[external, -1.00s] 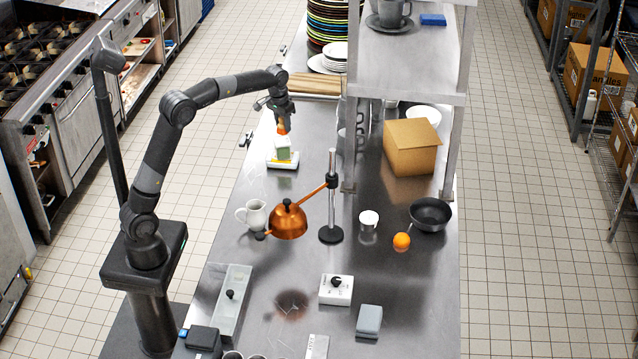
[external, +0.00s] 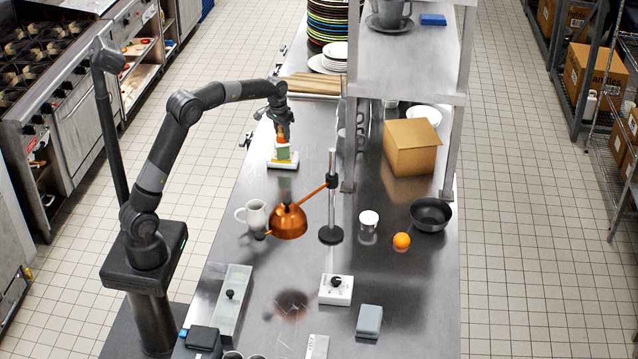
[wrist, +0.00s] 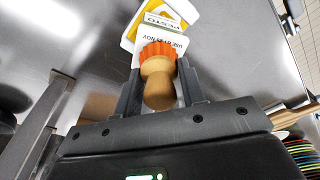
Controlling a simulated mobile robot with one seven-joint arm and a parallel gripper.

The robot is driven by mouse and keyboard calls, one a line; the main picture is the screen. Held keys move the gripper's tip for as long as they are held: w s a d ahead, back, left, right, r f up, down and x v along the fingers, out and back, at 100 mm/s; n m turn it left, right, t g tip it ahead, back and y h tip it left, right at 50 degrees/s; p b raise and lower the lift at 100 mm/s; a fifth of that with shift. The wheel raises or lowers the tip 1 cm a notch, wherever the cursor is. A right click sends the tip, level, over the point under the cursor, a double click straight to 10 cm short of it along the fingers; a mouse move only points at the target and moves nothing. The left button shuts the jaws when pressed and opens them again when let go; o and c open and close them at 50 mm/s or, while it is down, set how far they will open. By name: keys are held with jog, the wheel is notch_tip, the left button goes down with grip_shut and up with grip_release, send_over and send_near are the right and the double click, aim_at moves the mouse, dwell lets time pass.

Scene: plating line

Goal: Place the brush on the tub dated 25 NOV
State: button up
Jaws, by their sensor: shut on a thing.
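A brush with a wooden handle (wrist: 158,88) and orange bristles (wrist: 157,50) is between the fingers of my gripper (wrist: 160,95) in the wrist view. The bristles point away from my gripper, toward a white tub (wrist: 146,28). Its label reads upside down, with PESTO and a use-by line that appears to say 25 NOV, partly behind the bristles. In the external view my gripper (external: 281,123) is right above the tub (external: 284,153), pointing down. I cannot tell whether the bristles touch the tub.
The tub stands on a white and yellow base (external: 283,163). A white mug (external: 253,215), a copper kettle-like lamp (external: 288,222) and a stand (external: 331,234) are nearer. A cardboard box (external: 412,148) and a shelf post (external: 350,150) are to the right.

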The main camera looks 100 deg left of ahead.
jog(key=o, duration=1)
jog(key=shift+f, duration=0.1)
